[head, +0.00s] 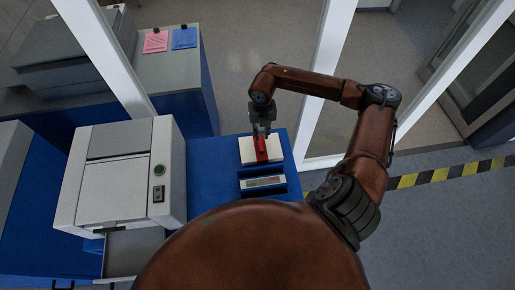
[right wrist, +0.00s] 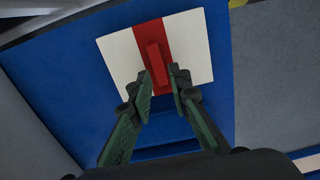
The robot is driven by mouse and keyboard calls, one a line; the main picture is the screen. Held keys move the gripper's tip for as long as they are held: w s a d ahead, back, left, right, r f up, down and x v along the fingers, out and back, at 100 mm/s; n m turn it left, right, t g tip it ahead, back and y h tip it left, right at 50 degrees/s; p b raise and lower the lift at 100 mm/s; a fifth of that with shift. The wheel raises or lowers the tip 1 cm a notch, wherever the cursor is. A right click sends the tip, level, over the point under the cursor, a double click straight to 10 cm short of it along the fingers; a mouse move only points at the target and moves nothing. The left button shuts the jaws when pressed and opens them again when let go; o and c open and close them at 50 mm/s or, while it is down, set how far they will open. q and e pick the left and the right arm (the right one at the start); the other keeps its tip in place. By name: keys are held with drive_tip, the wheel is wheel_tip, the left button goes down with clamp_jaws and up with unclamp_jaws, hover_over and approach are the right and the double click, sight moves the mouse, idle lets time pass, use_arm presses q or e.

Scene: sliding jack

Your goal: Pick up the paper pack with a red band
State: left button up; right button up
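The white paper pack (right wrist: 195,45) with a red band lies on a blue surface, and a raised red bar runs along the band. It also shows in the head view (head: 249,156), right of the grey machine. My right gripper (right wrist: 160,71) is open above the near end of the red bar, with one green finger on each side of the bar's line. In the head view my right gripper (head: 261,131) hangs over the pack's far part. I cannot tell whether the fingers touch the pack. My left gripper is not in view.
A grey machine (head: 110,195) with an open drawer (head: 133,252) stands left of the pack. A tray (head: 263,183) with a pale item sits just in front of the pack. The blue counter (head: 210,170) is bare between machine and pack. White posts (head: 325,75) rise behind.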

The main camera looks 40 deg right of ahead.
sight(261, 144)
drive_tip(key=shift+a+f+p, duration=0.1)
drive_tip(key=shift+f+p, duration=0.25)
drive_tip(key=shift+f, duration=0.45)
drive_tip(key=f, duration=0.1)
drive_tip(key=f+p, duration=0.1)
drive_tip(key=f, duration=0.1)
drive_tip(key=f+p, duration=0.1)
drive_tip(key=f, duration=0.1)
drive_tip(key=shift+a+f, duration=0.1)
drive_tip(key=shift+a, duration=0.15)
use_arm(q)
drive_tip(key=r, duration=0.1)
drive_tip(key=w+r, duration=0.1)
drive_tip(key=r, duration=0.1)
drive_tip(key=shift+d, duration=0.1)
use_arm(e)
drive_tip(key=shift+d+f, duration=0.1)
drive_tip(key=shift+f, duration=0.15)
drive_tip(key=shift+c, duration=0.2)
clamp_jaws()
